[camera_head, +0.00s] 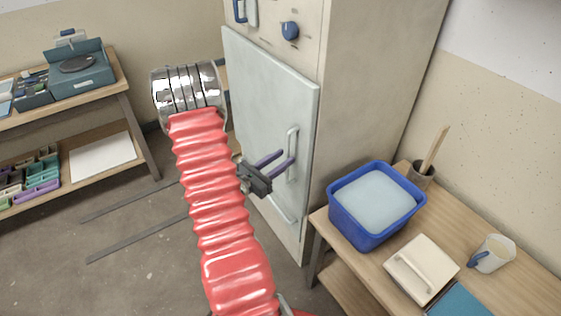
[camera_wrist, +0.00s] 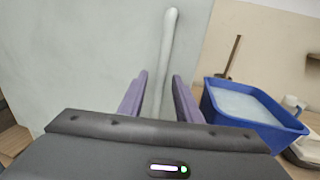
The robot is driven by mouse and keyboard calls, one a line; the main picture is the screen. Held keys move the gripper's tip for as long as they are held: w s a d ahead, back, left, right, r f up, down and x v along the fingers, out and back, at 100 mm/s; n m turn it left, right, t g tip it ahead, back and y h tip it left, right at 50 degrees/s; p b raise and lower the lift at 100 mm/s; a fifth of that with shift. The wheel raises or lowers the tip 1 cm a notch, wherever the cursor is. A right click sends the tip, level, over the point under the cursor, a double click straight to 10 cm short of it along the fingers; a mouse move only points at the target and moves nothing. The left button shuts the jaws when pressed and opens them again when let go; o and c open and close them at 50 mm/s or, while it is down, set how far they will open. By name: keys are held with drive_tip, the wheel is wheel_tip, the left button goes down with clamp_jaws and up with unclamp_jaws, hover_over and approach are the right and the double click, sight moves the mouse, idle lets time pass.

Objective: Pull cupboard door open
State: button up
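The cupboard door (camera_head: 262,110) is pale grey-green and looks shut or nearly so in the head view; it fills the left of the wrist view (camera_wrist: 85,60). Its vertical white bar handle (camera_head: 292,150) is near the door's right edge. In the wrist view the handle (camera_wrist: 168,45) rises between my two purple fingers. My gripper (camera_head: 281,161) is at the handle, with its fingers apart. The fingers (camera_wrist: 160,90) lie on either side of the bar, with gaps visible. My red arm hides part of the door's left side.
A blue tub (camera_head: 345,232) of pale contents stands on the wooden table at right, with a lidded box (camera_head: 421,268), a mug (camera_head: 492,254) and a pot with a stick (camera_head: 422,175). A shelf unit (camera_head: 125,80) stands at left. Floor before the cupboard is partly clear.

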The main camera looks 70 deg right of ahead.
drive_tip(key=shift+c, duration=0.4)
clamp_jaws()
drive_tip(key=shift+a, duration=0.3)
drive_tip(key=shift+d, duration=0.15)
drive_tip(key=shift+w, duration=0.1)
